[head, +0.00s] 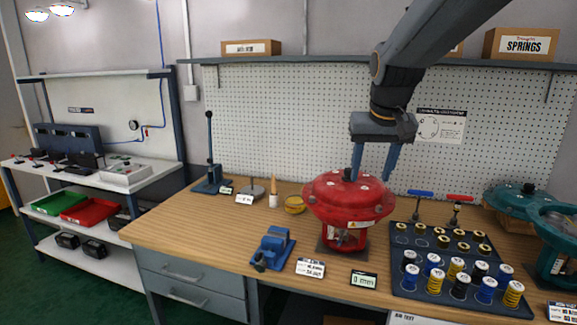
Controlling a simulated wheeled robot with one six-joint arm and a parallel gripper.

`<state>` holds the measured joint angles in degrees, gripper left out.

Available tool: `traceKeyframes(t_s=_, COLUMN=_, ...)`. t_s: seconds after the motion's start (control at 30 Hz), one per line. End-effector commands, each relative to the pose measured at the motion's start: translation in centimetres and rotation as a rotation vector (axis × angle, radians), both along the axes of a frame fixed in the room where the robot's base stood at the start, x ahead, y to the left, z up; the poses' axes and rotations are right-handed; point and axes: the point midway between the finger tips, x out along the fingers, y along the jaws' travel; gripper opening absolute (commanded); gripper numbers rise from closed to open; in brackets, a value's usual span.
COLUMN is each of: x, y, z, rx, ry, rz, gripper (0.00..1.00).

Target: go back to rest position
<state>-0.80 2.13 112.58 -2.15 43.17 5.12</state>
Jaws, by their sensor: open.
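My gripper (374,165) is at the end of my arm, which reaches in from the upper right of the head view. Its two blue fingers point down and are apart, with nothing seen between them except the background and the top of the red actuator. The red valve actuator (349,200) stands on the wooden workbench (190,230). The fingers overlap the actuator's top in the picture; I cannot tell whether they touch it or are above or behind it.
A blue tray (400,280) with several springs and caps lies right of the actuator. A teal actuator (528,200) stands at the far right. A blue vise (272,247) and small displays (363,280) are in front. A pegboard (290,110) and shelf are behind. The bench's left part is clear.

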Motion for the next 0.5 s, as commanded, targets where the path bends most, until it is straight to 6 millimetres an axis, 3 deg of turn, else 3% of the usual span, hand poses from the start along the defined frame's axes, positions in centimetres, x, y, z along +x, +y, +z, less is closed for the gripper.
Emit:
traceKeyframes(t_s=0.27, x=-2.7, y=0.4, z=-4.3, rx=0.000, ry=0.050, rz=0.017, gripper=0.49)
traceKeyframes(t_s=0.5, x=-7.1, y=0.2, z=-9.9, rx=0.002, ry=0.118, rz=0.028, gripper=0.49)
